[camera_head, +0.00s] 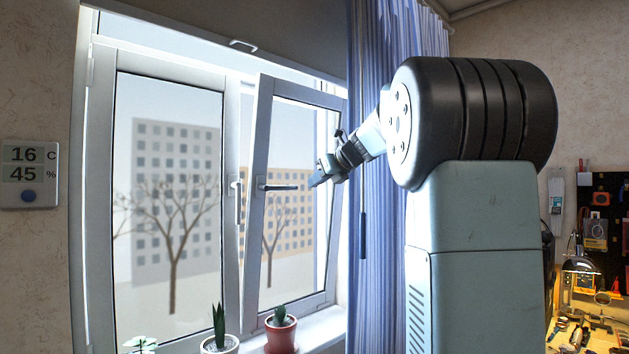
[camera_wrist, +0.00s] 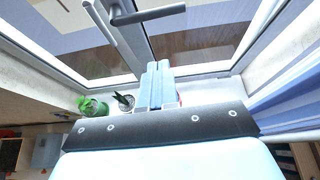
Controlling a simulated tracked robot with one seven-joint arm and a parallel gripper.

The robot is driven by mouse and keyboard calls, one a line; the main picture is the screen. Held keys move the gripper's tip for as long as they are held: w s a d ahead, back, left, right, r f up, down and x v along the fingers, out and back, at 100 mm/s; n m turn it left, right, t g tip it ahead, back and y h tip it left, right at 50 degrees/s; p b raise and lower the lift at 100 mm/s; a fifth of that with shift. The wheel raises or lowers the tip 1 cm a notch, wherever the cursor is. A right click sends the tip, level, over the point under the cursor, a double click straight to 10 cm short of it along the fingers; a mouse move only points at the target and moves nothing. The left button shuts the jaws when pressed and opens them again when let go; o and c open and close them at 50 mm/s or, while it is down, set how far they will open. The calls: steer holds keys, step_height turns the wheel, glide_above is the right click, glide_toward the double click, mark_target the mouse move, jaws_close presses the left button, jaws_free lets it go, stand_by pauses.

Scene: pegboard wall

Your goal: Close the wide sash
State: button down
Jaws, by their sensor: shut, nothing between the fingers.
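The window has two white-framed sashes. The right sash (camera_head: 262,130) stands ajar, tilted, with a gap beside its frame that is wider toward the top. Its dark handle (camera_head: 280,187) lies horizontal and also shows at the top of the wrist view (camera_wrist: 150,14). The left sash (camera_head: 102,200) looks shut, with a white handle (camera_head: 238,200) hanging down. I take the right sash as the task's one, though the left looks wider here. My gripper (camera_head: 316,181) is shut and empty, just right of the dark handle's tip; contact cannot be told. Its fingers (camera_wrist: 158,82) show below the handle in the wrist view.
Potted plants stand on the sill (camera_head: 325,326): a red pot (camera_head: 281,337), a white pot (camera_head: 220,346) and a leafy plant (camera_head: 141,345). A blue striped curtain (camera_head: 378,250) hangs right of the window, close to my arm. A cluttered workbench (camera_head: 590,335) is at far right.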

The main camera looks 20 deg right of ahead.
steer(key=w+a+f, duration=0.2)
steer(key=w+a, duration=0.1)
steer(key=w, duration=0.6)
steer(key=shift+w+a, duration=0.2)
steer(key=shift+a, duration=0.15)
